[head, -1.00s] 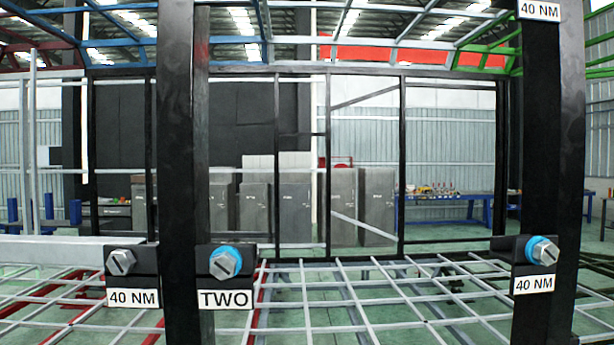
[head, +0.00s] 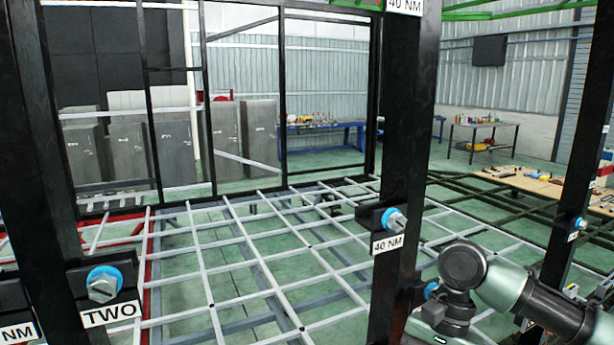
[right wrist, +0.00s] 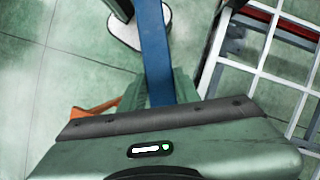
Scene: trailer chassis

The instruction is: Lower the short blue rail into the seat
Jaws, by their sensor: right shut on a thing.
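The blue rail (right wrist: 155,50) shows in the right wrist view as a narrow blue bar running from my right gripper (right wrist: 157,92) up to the top edge. My right gripper is shut on it; its fingertips are partly hidden by the gripper body. The rail's far end is out of view. In the head view only my right arm shows at the lower right; the rail is not visible there. My left gripper is in neither view. I cannot make out the seat in these frames.
One upright stands close beside my right arm. A grey bar grid (head: 260,240) spreads behind. A wooden-topped table (head: 520,182) with tools stands at right.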

